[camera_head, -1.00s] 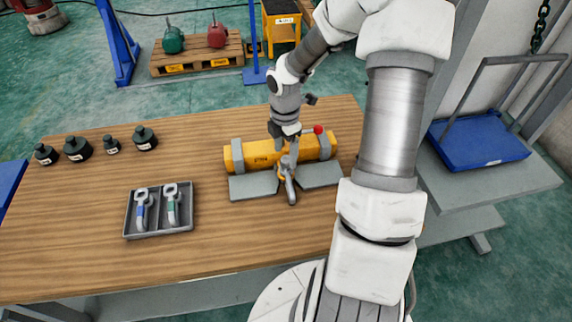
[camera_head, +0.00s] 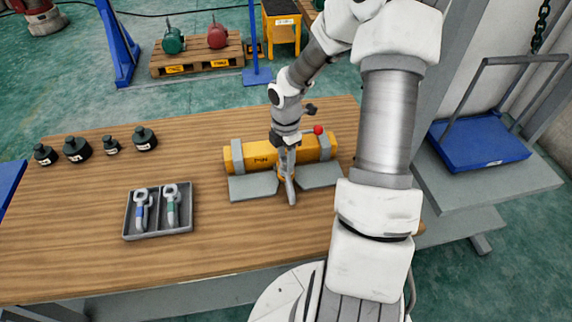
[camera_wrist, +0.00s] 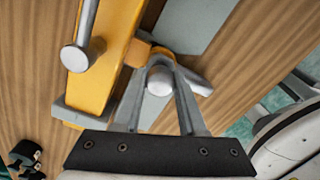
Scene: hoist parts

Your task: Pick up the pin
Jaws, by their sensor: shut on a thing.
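The pin (camera_wrist: 159,82) shows in the wrist view as a round silver-grey end between my two fingers. My gripper (camera_wrist: 160,62) is shut on it, and its fingers converge around it. In the head view my gripper (camera_head: 287,158) points down at the front middle of the yellow hoist body (camera_head: 250,155). A grey elongated part (camera_head: 291,189) shows just below my gripper. The pin's lower part is hidden by the fingers, so I cannot tell whether it is clear of the parts beneath.
A red-knobbed lever (camera_head: 318,130) stands beside my gripper. Grey plates (camera_head: 320,174) lie in front of the yellow body. A grey tray (camera_head: 160,232) with two hooked parts and several dark weights (camera_head: 77,149) are to the left. The front left tabletop is clear.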

